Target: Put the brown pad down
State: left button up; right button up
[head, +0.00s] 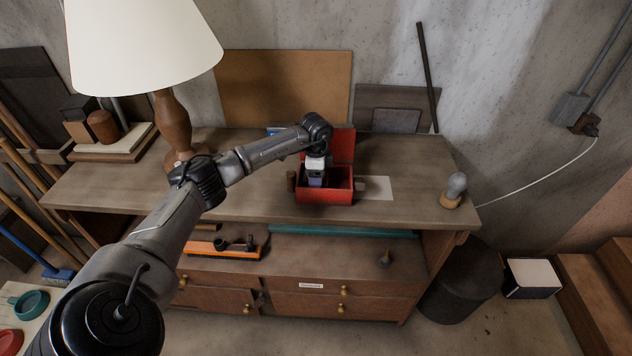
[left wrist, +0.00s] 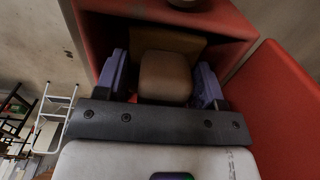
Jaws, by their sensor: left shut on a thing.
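The brown pad (left wrist: 165,76) shows in the left wrist view between the two purple fingers of my left gripper (left wrist: 166,72). The gripper is shut on it. In the head view my left gripper (head: 316,180) points down into the open red box (head: 325,197) on the bench, and the pad is hidden there. The red box also fills much of the left wrist view (left wrist: 275,110). A tan flat piece lies just beyond the pad inside the box. I cannot tell whether the pad touches the box floor. My right gripper is not in view.
The wooden bench top (head: 250,200) has free room left of the box. A white sheet (head: 376,188) lies right of it, and a small brown cylinder (head: 291,180) stands at its left. A lamp (head: 175,125) stands left; a bulb-like object (head: 455,190) stands near the right edge.

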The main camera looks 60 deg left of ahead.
pick_arm(q)
notch_tip(320, 180, down, 3)
jog(key=shift+f+p, duration=0.1)
jog(key=shift+p, duration=0.25)
jog(key=shift+f, duration=0.15)
jog(key=shift+f, duration=0.15)
jog(key=o, duration=0.7)
notch_tip(320, 180, up, 11)
jog(key=b, duration=0.2)
jog(key=shift+b, duration=0.35)
jog(key=shift+r, duration=0.65)
